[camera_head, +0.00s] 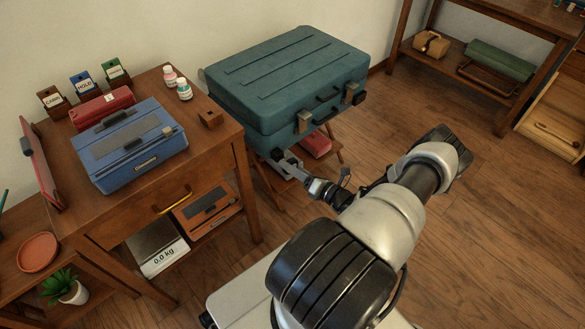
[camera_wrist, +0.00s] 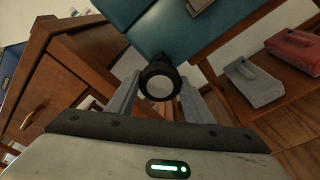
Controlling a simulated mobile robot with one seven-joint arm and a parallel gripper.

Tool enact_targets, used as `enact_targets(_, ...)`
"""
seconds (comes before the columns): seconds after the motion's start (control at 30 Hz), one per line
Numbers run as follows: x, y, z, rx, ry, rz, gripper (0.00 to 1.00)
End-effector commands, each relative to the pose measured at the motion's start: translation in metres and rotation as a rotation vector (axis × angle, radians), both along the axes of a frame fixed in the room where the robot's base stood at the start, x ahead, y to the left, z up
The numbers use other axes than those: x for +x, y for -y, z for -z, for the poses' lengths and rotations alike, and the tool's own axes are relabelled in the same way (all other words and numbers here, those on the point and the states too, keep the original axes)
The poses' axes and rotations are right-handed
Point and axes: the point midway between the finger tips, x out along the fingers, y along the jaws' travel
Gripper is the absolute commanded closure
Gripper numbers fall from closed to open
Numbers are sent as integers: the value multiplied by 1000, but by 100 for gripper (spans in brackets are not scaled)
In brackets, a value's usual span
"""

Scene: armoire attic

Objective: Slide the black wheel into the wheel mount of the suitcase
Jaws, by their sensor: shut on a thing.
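The teal suitcase (camera_head: 290,85) lies flat on a wooden stand; its corner side fills the top of the wrist view (camera_wrist: 175,28). My gripper (camera_head: 287,164) is at the suitcase's near lower-left corner. In the wrist view my gripper (camera_wrist: 158,88) is shut on the black wheel (camera_wrist: 159,67), which has a pale round hub facing the camera. The wheel appears right at the suitcase's edge; whether they touch cannot be told. The wheel mount is not clearly visible, hidden behind the wheel or too small. A dark wheel-like piece (camera_head: 359,98) sits at the suitcase's right corner.
A wooden desk (camera_head: 225,135) with a blue toolbox (camera_head: 130,145) and small bottles stands close left of my gripper. A red box (camera_head: 316,145) sits on the stand's shelf under the suitcase; a grey box (camera_wrist: 253,82) shows beside it. Floor at right is clear.

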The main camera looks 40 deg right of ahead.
Motion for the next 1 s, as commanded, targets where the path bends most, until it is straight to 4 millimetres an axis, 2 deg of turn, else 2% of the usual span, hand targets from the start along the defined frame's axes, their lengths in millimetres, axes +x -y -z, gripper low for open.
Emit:
enact_targets(0.37,1,0,0,0,0,0,75)
enact_targets(1.0,17,-1,0,-1,1,-1,75)
